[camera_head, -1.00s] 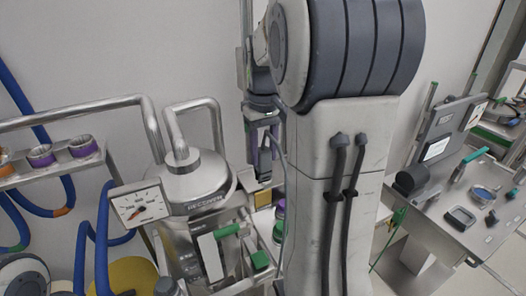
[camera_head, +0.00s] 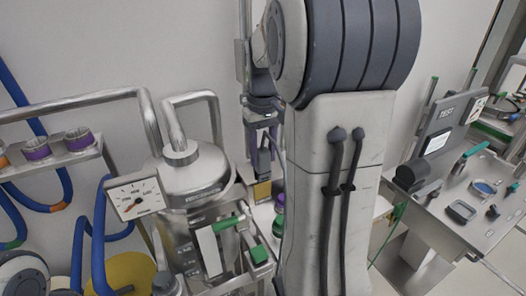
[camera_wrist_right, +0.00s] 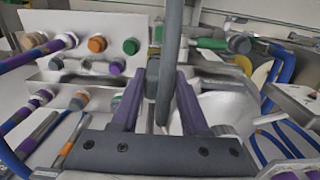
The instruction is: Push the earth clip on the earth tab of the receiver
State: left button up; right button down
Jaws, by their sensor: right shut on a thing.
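My right gripper (camera_head: 263,140) points down with its purple fingers shut on a dark grey clip (camera_head: 264,160), with a thin cable beside it. In the right wrist view the fingers (camera_wrist_right: 160,82) grip the clip's dark block (camera_wrist_right: 153,72) from both sides. The steel receiver (camera_head: 192,180) stands to the left of the gripper, with a dial gauge (camera_head: 138,199) at its side. A brass-coloured block (camera_head: 262,191) lies just under the clip. I cannot tell whether they touch or whether this is the earth tab. My left gripper is out of view.
Green-handled metal fittings (camera_head: 259,254) stand in front of the receiver. A rail with purple-ringed sockets (camera_head: 78,139) and blue hoses (camera_head: 85,240) is at the left. A steel test bench (camera_head: 430,205) is at the right. My right arm hides the middle.

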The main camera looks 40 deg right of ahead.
aim_at(263, 167)
jog(key=shift+f, duration=0.2)
jog(key=shift+f+b, duration=0.8)
jog(key=shift+f, duration=0.2)
jog(key=shift+f+b, duration=0.55)
jog(key=shift+f, duration=0.5)
dwell(0.8)
jog(key=shift+c, duration=1.6)
grip_release()
notch_tip(263, 167, up, 10)
jog(key=shift+r+b, duration=0.25)
jog(key=shift+b, duration=0.65)
